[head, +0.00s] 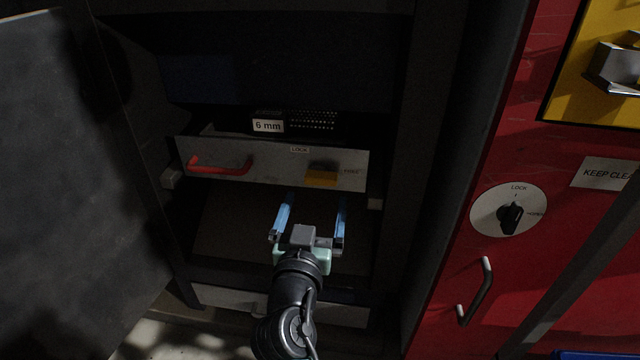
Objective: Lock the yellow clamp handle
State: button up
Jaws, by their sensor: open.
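The yellow clamp handle (321,179) sits on the right part of a grey drawer front (275,166) inside the dark cabinet. It lies level, pointing sideways. A "LOCK" label is above it and another small label, hard to read, is to its right. My gripper (314,203) is open and empty, with its two blue fingers apart. In the picture it is just below the yellow handle, and no contact shows. The exact gap in depth cannot be told.
A red pull handle (220,165) is on the drawer's left side. A "6 mm" box (268,125) stands behind the drawer front. A dark door (70,190) hangs open at left. A red panel (505,270) with a black knob (511,215) and a grab handle (475,291) is at right.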

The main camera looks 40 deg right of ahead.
aim_at(320, 182)
jog(key=b+x, duration=0.1)
jog(key=x, duration=0.6)
jog(key=shift+w, duration=0.1)
jog(key=c, duration=1.2)
jog(key=shift+c, duration=0.2)
